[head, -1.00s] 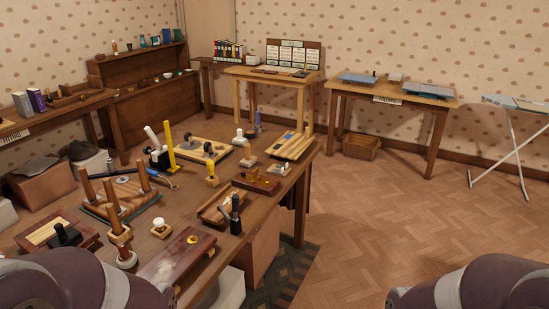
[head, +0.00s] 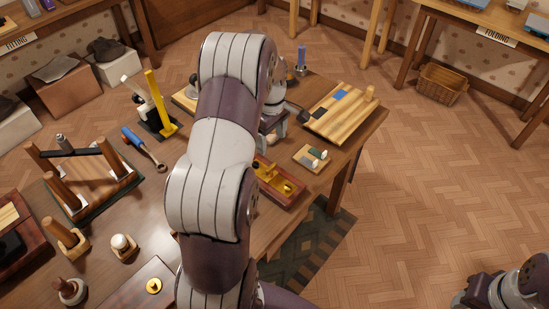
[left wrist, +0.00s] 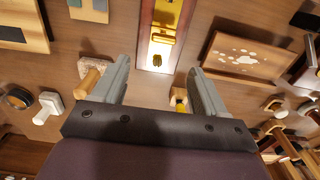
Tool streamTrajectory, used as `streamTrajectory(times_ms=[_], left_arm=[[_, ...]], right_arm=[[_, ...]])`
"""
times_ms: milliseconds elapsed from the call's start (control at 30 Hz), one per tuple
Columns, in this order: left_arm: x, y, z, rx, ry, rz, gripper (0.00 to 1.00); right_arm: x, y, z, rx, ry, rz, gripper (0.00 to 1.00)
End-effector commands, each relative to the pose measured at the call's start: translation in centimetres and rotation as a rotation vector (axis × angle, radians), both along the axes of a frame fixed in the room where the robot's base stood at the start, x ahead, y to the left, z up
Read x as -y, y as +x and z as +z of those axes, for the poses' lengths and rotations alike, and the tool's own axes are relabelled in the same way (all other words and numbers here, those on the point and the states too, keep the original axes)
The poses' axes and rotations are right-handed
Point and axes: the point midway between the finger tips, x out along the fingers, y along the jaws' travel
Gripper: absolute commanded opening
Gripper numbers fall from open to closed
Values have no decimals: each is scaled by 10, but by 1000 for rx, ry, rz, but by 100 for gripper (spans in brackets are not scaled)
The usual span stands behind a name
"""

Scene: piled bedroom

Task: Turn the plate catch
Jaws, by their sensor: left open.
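A narrow red-brown wooden tray (head: 297,203) holds a brass plate with a small brass catch (head: 288,188), right of my left arm in the head view. In the left wrist view the brass catch (left wrist: 162,38) stands on its plate at the top centre, beyond my fingertips. My left gripper (left wrist: 160,78) is open, with nothing between its fingers and the catch ahead of the gap. In the head view my left gripper (head: 272,142) is over the table behind the tray, partly hidden by my arm. My right gripper is not clearly shown; only part of my right arm shows at lower right.
A small block with cylinders (head: 311,157) and a slatted wooden board (head: 342,112) lie close to the tray.

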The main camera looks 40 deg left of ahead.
Motion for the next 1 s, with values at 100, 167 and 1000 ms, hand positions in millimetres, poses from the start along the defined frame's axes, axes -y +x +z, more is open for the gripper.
streamTrajectory(times_ms=[100, 167, 1000], left_arm=[[2, -2, -28, -5, -3, -3, 72], [2, -2, -44, -5, -3, -4, 72], [2, -1, -110, 3, 2, -8, 16]], right_arm=[[0, 0, 6, 0, 0, 0, 43], [0, 0, 8, 0, 0, 0, 43], [0, 0, 15, 0, 0, 0, 43]])
